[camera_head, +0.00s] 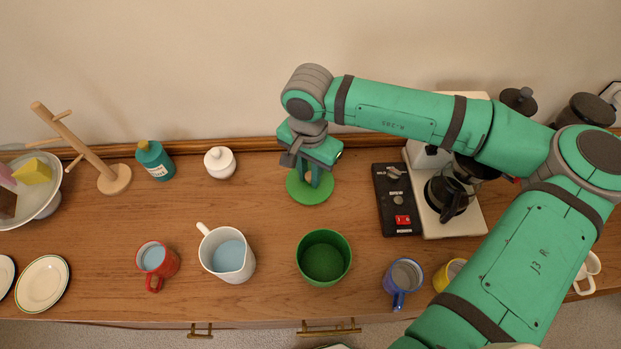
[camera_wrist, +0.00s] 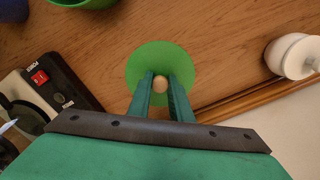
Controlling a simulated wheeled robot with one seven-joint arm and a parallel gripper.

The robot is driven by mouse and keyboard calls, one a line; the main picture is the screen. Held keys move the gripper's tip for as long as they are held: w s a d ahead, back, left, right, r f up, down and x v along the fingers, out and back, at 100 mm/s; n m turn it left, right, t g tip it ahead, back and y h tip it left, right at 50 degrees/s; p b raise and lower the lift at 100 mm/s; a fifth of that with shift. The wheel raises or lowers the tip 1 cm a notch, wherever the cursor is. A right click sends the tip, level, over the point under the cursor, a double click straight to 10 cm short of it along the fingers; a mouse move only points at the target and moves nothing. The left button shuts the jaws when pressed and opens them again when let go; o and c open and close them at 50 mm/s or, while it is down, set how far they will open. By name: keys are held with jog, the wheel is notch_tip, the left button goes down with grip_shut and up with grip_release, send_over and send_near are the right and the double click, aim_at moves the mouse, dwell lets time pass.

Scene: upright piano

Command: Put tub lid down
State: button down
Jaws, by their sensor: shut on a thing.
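The tub lid (camera_head: 302,192) is a flat green disc with a small pale knob, at the back of the wooden top. My gripper (camera_head: 311,178) is above it, pointing down, with its fingers at the knob. In the wrist view the lid (camera_wrist: 142,62) lies under my gripper (camera_wrist: 160,84), whose two fingers are shut on the knob from both sides. The lid looks level, at or very near the wood; I cannot tell whether it touches. The open green tub (camera_head: 324,258) stands in front of the lid, with dark green contents.
A white sugar pot (camera_head: 220,163) stands left of the lid. A black panel with a red switch (camera_head: 403,220) and a coffee machine (camera_head: 425,160) stand to the right. A white jug (camera_head: 227,254), red mug (camera_head: 157,262) and blue mug (camera_head: 403,277) line the front.

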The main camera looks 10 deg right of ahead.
aim_at(310, 173)
jog(key=shift+w+d+f, duration=0.15)
jog(key=shift+w+f, duration=0.1)
jog(key=shift+f, duration=1.65)
jog(key=shift+f, duration=0.1)
jog(key=c, duration=1.6)
grip_release()
notch_tip(310, 173, up, 12)
jog(key=shift+r, duration=0.1)
